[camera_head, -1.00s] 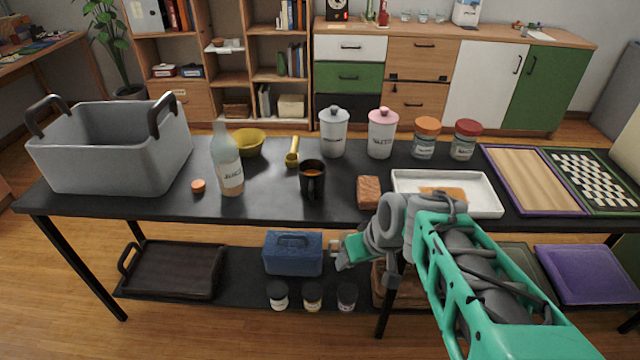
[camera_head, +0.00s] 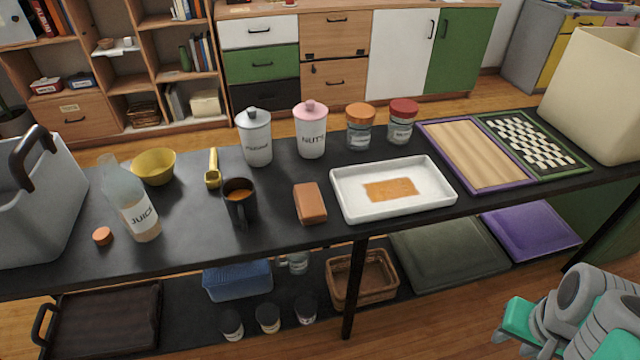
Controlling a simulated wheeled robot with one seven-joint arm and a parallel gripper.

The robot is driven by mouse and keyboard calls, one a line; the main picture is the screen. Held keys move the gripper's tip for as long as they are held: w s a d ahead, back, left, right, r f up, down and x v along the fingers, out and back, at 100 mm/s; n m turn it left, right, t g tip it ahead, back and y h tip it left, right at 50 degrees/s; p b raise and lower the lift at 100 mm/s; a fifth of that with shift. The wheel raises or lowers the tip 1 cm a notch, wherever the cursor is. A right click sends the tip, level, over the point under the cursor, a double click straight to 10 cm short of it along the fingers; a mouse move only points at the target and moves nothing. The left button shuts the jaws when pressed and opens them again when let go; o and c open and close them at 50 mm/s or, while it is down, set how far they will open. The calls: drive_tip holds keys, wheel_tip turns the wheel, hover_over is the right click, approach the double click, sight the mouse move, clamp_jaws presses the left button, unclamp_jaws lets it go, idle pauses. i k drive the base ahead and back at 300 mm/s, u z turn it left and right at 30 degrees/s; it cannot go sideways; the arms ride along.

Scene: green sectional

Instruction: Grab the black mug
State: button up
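The black mug (camera_head: 240,207) stands upright on the black table, left of centre in the head view. It holds something orange-brown, and its handle faces the front edge. My gripper (camera_head: 508,328) is at the lower right, in front of the table and far from the mug. Its green end shows, but its fingertips cannot be made out. I see nothing held in it.
Near the mug are a juice bottle (camera_head: 132,205), a yellow scoop (camera_head: 213,169), a white canister (camera_head: 255,138) and a brown block (camera_head: 309,203). A white tray (camera_head: 441,203) stands right of the block. The table's front edge (camera_head: 190,262) lies before the mug.

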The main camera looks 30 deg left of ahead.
sight(238, 194)
drive_tip(key=z, duration=0.2)
drive_tip(key=k, duration=1.3)
drive_tip(key=u, duration=2.25)
drive_tip(key=i, duration=1)
